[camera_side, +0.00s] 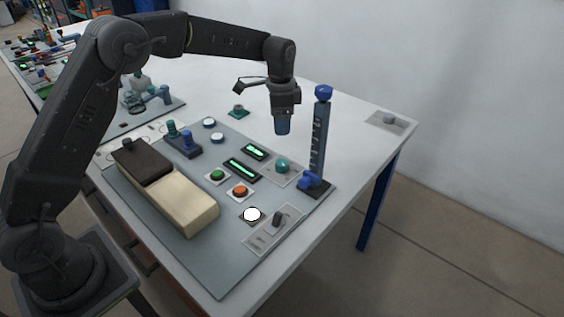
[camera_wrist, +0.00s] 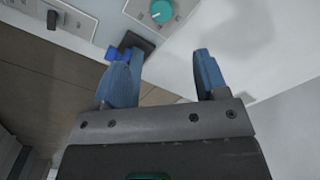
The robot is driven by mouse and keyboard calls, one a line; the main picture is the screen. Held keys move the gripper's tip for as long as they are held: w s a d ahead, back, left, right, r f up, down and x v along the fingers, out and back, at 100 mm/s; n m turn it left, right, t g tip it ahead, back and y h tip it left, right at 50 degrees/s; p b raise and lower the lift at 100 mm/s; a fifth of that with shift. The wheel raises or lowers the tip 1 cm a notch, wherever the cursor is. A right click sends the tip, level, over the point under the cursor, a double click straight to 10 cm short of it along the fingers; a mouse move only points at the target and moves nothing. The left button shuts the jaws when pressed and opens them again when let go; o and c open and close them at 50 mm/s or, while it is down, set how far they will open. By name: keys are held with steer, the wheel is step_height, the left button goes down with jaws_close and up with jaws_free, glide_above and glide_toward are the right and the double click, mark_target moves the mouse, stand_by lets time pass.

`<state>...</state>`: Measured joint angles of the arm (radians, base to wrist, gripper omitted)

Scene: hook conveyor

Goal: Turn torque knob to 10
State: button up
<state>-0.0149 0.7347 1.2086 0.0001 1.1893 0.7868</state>
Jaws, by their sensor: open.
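A teal round knob (camera_side: 282,166) sits on a light scale plate on the grey panel, just left of the blue post. It also shows in the wrist view (camera_wrist: 161,11), near the top edge. A dark grey knob (camera_side: 278,218) sits on another plate at the panel's front corner, and shows at the top left of the wrist view (camera_wrist: 52,20). I cannot read which one is labelled torque. My gripper (camera_side: 282,130) hangs above the panel, over and slightly behind the teal knob. In the wrist view its blue fingers (camera_wrist: 166,68) are apart, with nothing between them.
A tall blue post (camera_side: 319,140) stands close right of my gripper. Green (camera_side: 217,175) and orange (camera_side: 239,191) buttons, lit displays (camera_side: 242,168) and a cream-and-brown box (camera_side: 180,200) lie left. The white table (camera_side: 345,105) is mostly clear behind the post.

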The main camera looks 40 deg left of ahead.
mark_target(282, 162)
steer(key=f, duration=1.4)
steer(key=shift+w+f, duration=0.2)
steer(key=shift+f, duration=0.1)
steer(key=c, duration=0.9)
